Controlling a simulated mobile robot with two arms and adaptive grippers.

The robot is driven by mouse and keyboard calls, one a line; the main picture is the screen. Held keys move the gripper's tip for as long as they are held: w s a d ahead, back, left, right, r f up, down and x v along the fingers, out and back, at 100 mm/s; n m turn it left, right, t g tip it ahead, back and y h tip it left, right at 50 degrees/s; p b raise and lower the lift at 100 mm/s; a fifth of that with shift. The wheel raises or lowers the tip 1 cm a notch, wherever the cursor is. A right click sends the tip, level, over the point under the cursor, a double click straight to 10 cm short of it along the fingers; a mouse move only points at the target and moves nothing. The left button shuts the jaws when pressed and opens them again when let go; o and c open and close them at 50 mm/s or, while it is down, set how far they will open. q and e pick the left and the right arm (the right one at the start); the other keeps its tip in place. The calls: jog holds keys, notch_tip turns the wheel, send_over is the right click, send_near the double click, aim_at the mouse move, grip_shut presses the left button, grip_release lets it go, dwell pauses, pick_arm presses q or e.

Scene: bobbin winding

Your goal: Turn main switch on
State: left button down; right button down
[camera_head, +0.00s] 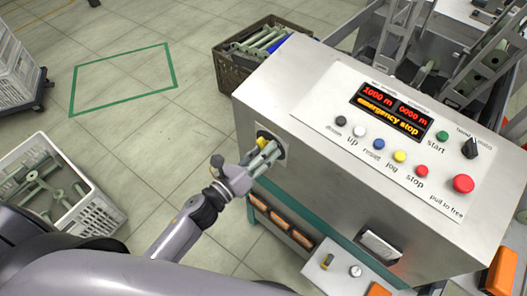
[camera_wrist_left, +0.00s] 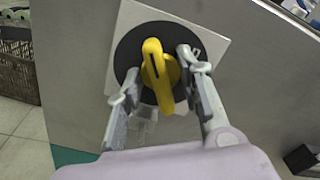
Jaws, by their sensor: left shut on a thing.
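The main switch (camera_wrist_left: 160,72) is a yellow knob on a black round disc with a pale square plate, set in the side wall of the grey machine cabinet (camera_head: 330,160). In the head view only a bit of the yellow knob (camera_head: 263,142) shows behind my gripper. My left gripper (camera_wrist_left: 155,80) has one finger on each side of the knob, shut on it. The knob's handle stands near vertical, slightly tilted, in the left wrist view. The left gripper also shows in the head view (camera_head: 268,155) at the cabinet wall. My right gripper is not in view.
The control panel (camera_head: 410,130) has several buttons and a lit display (camera_head: 390,108) reading "emergency stop". A brown crate (camera_head: 232,75) stands behind the cabinet. A white crate of bobbins (camera_head: 95,212) stands at the left. Floor inside the green outline is clear.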

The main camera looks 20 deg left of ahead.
pick_arm(q)
jog(key=shift+m+b, duration=0.55)
jog(key=shift+m, duration=0.25)
jog(key=shift+r+m+b, duration=0.1)
jog(key=shift+m+b, duration=0.25)
jog(key=shift+m, duration=0.75)
jog(key=c, duration=0.6)
grip_release()
